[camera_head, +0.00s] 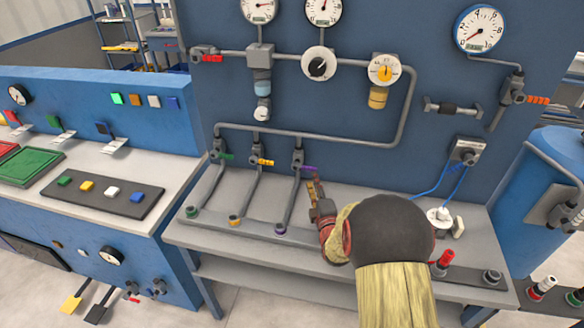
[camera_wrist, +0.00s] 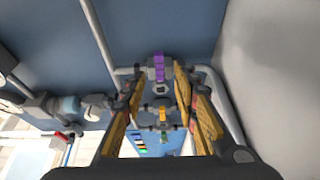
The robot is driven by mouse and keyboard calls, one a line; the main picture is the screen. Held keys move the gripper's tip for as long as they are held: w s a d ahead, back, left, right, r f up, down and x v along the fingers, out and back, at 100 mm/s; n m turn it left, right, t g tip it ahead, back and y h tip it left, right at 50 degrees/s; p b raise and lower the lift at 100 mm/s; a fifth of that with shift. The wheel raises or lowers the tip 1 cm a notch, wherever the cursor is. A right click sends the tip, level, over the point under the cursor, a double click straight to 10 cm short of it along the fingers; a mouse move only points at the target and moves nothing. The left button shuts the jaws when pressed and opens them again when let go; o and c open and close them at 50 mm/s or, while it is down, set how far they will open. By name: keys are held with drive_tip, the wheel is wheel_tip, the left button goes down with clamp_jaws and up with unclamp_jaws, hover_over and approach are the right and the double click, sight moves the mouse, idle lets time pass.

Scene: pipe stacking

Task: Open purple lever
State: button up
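The purple lever (camera_head: 309,168) sticks out to the right from a grey valve (camera_head: 297,158) on the rightmost of three lower pipes. In the wrist view the purple lever (camera_wrist: 158,68) lies ahead, between the lines of my two fingers. My gripper (camera_head: 315,184) is just below and beside the lever in the head view. My gripper (camera_wrist: 158,80) is open, its orange-brown fingers apart on either side of the lever. I cannot tell whether a finger touches it. My arm hides part of the bench.
A yellow lever (camera_head: 264,162) and a green lever (camera_head: 227,156) sit on the neighbouring pipes to the left. The blue panel (camera_head: 350,140) stands close behind. A grey pipe (camera_head: 330,133) runs above the valves.

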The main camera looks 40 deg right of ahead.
sight(311, 170)
drive_tip(key=shift+b+x, duration=1.15)
drive_tip(key=shift+x, duration=2.7)
drive_tip(key=shift+r, duration=0.1)
drive_tip(key=c, duration=0.3)
drive_tip(key=c, duration=0.4)
clamp_jaws()
